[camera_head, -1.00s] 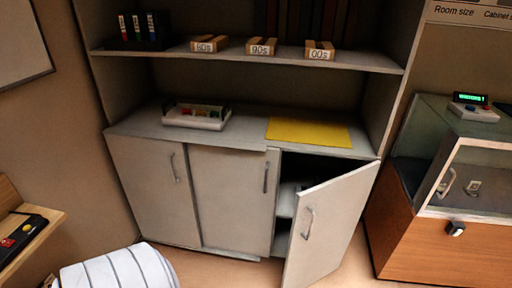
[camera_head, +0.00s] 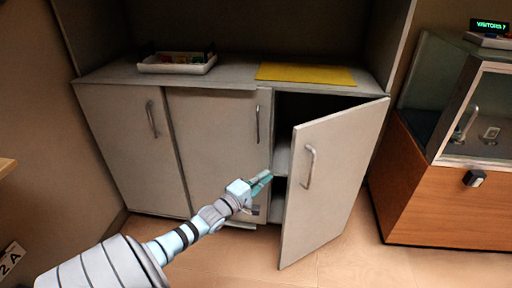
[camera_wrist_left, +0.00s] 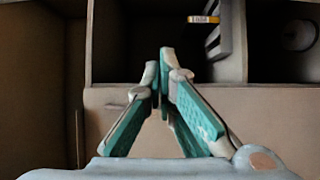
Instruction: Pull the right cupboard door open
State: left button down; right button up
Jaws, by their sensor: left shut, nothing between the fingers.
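The right cupboard door (camera_head: 335,185) is a pale grey panel with a metal handle (camera_head: 309,166). It stands partly open, swung out toward me, with a dark gap (camera_head: 292,115) on its left. My left gripper (camera_head: 268,176) is in front of the cupboard, just left of the door's free edge in the picture. I cannot tell whether it touches the door. In the left wrist view its teal fingers (camera_wrist_left: 163,58) meet at the tips with nothing between them. My right gripper is not in view.
The middle door (camera_head: 215,140) and left door (camera_head: 130,140) are closed. A yellow mat (camera_head: 306,74) and a white tray (camera_head: 177,64) lie on the cupboard top. A wooden-based glass case (camera_head: 440,190) stands at the right. The floor (camera_head: 350,250) before the open door is clear.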

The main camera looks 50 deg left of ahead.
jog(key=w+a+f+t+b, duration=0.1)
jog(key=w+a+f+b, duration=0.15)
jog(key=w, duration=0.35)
pick_arm(q)
jog(key=w+d+p, duration=0.2)
jog(key=d+p, duration=0.1)
jog(key=shift+w+d, duration=0.3)
jog(key=shift+w, duration=0.1)
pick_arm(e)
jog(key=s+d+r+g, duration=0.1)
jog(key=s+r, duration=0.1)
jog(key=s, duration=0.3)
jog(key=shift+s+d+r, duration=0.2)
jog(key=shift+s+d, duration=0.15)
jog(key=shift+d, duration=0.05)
